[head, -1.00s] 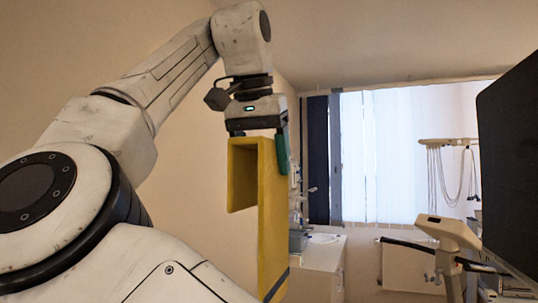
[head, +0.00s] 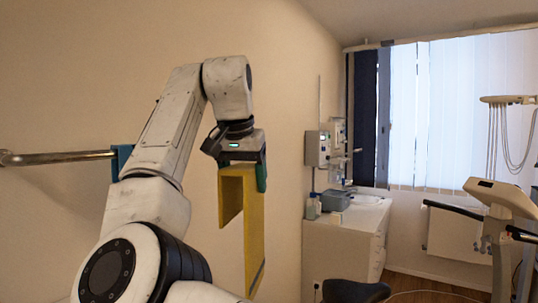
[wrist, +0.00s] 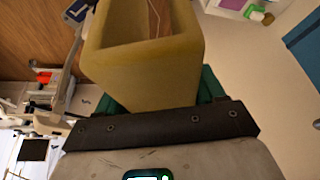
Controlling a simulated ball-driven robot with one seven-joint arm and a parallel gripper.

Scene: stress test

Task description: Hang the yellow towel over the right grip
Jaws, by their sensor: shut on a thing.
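The yellow towel (head: 253,225) hangs folded from my gripper (head: 242,170) in the head view, with a short flap on the left and a longer one on the right. A dark stripe shows near its lower end. My gripper is shut on the towel's top; in the wrist view the towel (wrist: 145,75) sits between the green fingers. At the right of the head view an exercise machine (head: 503,198) has a dark left grip (head: 452,209) and a dark right grip (head: 523,235), partly cut off by the frame edge. The towel is well apart from both.
A metal rail (head: 60,157) on a blue mount (head: 121,158) is at the left, partly behind my arm. A white cabinet (head: 340,238) with a sink stands by the wall. A dark seat (head: 355,290) is low in front. Some wooden floor (head: 420,284) shows.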

